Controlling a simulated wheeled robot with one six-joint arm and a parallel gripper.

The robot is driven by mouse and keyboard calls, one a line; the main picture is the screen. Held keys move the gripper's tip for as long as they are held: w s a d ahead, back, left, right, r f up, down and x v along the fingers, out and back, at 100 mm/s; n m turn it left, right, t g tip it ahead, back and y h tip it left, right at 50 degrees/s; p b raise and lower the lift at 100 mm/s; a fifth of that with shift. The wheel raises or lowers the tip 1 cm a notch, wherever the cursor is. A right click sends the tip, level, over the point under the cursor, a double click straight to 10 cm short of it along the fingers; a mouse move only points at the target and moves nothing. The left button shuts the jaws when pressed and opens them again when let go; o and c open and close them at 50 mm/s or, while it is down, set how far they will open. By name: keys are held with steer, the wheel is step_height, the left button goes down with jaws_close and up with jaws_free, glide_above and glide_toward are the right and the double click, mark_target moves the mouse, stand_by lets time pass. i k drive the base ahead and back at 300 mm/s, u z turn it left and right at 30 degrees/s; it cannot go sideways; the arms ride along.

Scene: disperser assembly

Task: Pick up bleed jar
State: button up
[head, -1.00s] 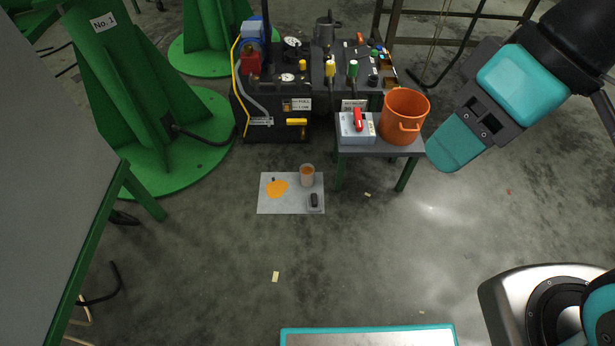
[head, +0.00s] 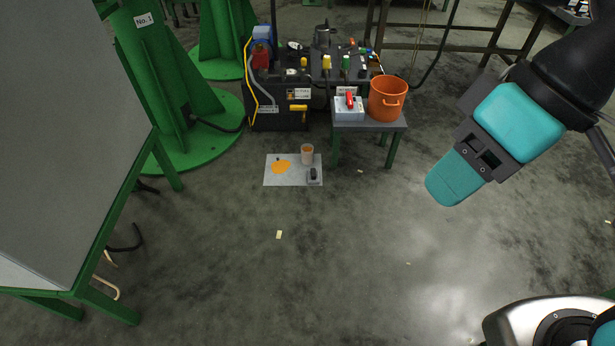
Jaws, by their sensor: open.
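The bleed jar appears to be the small translucent cup (head: 307,154) with orange-brown contents, standing upright on a pale sheet (head: 272,178) on the floor. An orange spill (head: 281,166) lies on the sheet to its left, and a small dark object on a grey base (head: 314,175) sits just in front of it. My gripper (head: 447,190) hangs at the right, nearer to me than the sheet and well apart from the jar. Only its broad teal side shows, and nothing is seen held in it.
A small grey table (head: 391,125) with an orange pot (head: 388,99) and a grey box with a red handle (head: 349,107) stands behind the sheet. The dark machine (head: 279,118) is behind left. A large table (head: 85,150) fills the left. Open floor (head: 250,270) lies in front.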

mark_target(306, 149)
steer(key=u, duration=1.3)
steer(key=i, duration=1.9)
steer(key=z, duration=0.5)
steer(key=i, duration=0.55)
steer(key=z, duration=0.35)
